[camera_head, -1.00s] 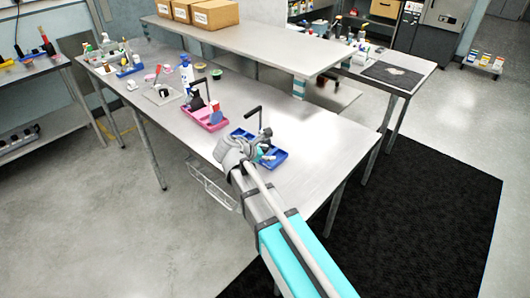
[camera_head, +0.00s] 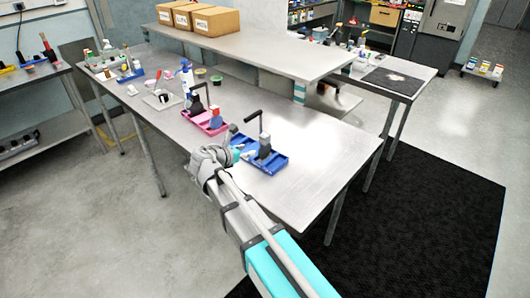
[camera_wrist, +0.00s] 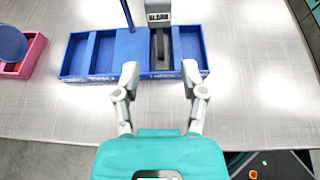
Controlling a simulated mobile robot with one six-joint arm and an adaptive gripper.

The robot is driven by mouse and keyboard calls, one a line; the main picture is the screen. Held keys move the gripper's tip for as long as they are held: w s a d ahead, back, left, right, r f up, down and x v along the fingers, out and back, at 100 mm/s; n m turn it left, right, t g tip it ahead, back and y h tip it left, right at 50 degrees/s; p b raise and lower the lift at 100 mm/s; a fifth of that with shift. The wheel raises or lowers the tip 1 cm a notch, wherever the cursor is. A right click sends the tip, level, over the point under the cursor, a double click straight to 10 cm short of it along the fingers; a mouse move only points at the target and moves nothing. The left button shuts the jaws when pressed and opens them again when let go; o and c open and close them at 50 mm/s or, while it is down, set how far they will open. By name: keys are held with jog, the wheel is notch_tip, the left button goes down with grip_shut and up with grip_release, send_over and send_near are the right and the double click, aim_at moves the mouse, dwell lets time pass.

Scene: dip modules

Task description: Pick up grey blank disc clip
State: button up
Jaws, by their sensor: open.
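A grey upright piece with a label that seems to read BLANK (camera_wrist: 158,14) stands at the blue tray (camera_wrist: 105,77) in the wrist view; its top is cut off by the picture edge. Below it a dark grey part lies in a narrow compartment. In the head view the grey piece (camera_head: 264,146) stands in the blue tray (camera_head: 278,164), near a black hooked rod. My gripper (camera_wrist: 150,70) is open and empty, its two fingertips apart near the tray's front edge.
A pink tray (camera_head: 207,121) with a bottle and another hooked rod stands left of the blue tray; its end also shows in the wrist view (camera_wrist: 35,53). A raised shelf (camera_head: 260,45) with cardboard boxes runs behind. The table right of the blue tray is clear.

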jog(key=b, duration=0.3)
send_near(270, 144)
jog(key=x, duration=0.3)
jog(key=shift+w+a+f, duration=0.15)
jog(key=shift+w+f, duration=0.05)
jog(key=shift+f, duration=0.1)
jog(key=shift+w, duration=0.3)
jog(key=shift+d+f, duration=0.1)
jog(key=shift+d, duration=0.1)
jog(key=shift+b+x, duration=0.75)
jog(key=shift+x, duration=1.8)
grip_shut()
